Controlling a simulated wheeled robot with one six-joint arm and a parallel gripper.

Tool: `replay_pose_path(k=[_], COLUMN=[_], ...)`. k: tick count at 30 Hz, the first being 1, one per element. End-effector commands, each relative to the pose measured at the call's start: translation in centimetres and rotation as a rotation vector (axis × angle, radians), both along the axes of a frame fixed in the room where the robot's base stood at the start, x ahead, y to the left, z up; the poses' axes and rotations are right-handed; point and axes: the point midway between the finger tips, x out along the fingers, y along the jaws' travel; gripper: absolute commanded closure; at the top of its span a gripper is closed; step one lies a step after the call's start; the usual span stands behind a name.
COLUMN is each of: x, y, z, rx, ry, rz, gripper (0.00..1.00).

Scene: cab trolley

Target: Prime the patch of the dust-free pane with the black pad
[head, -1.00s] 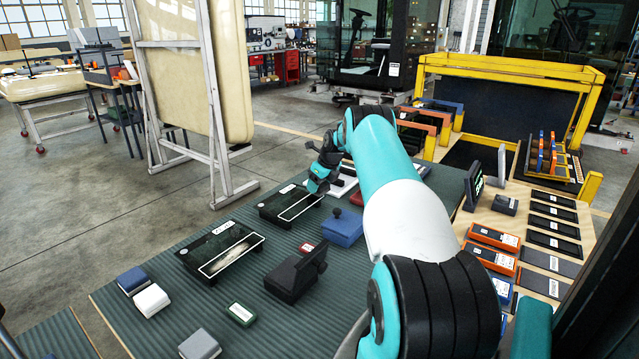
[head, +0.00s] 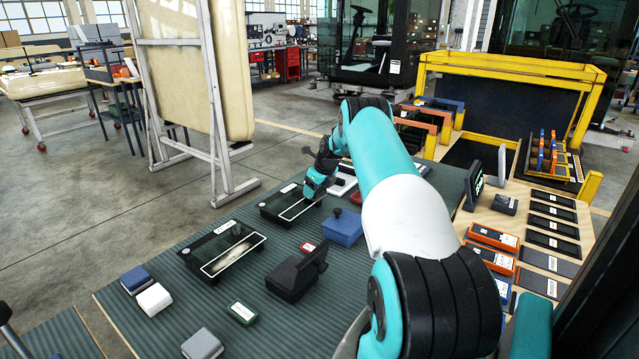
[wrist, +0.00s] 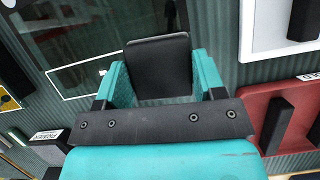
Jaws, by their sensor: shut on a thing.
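My gripper (head: 315,190) is shut on a black pad (wrist: 159,68), which sits between the two teal fingers in the wrist view. It is over the right end of the farther dark glass pane (head: 272,210). That pane looks clear and has a white-outlined patch, also visible left of the pad in the wrist view (wrist: 72,82). Whether the pad touches the glass cannot be told. The nearer pane (head: 205,246) has a white-outlined patch with a pale, dusty smear. The pad is hidden in the head view.
A blue lidded box (head: 343,228), a black block-like stand (head: 291,278) and a small green-edged box (head: 242,313) stand on the ribbed mat. A red item (wrist: 250,97) and a white tray (wrist: 254,45) lie right of my gripper. Blue and white blocks (head: 154,299) lie front left.

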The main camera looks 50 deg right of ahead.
Motion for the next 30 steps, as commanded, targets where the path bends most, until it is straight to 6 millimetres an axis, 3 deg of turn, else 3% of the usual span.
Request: replay_pose_path(k=[30], x=[0.0], y=[6.3], z=[0.0], rx=[0.001], ry=[0.001], rz=[0.0], gripper=[0.65])
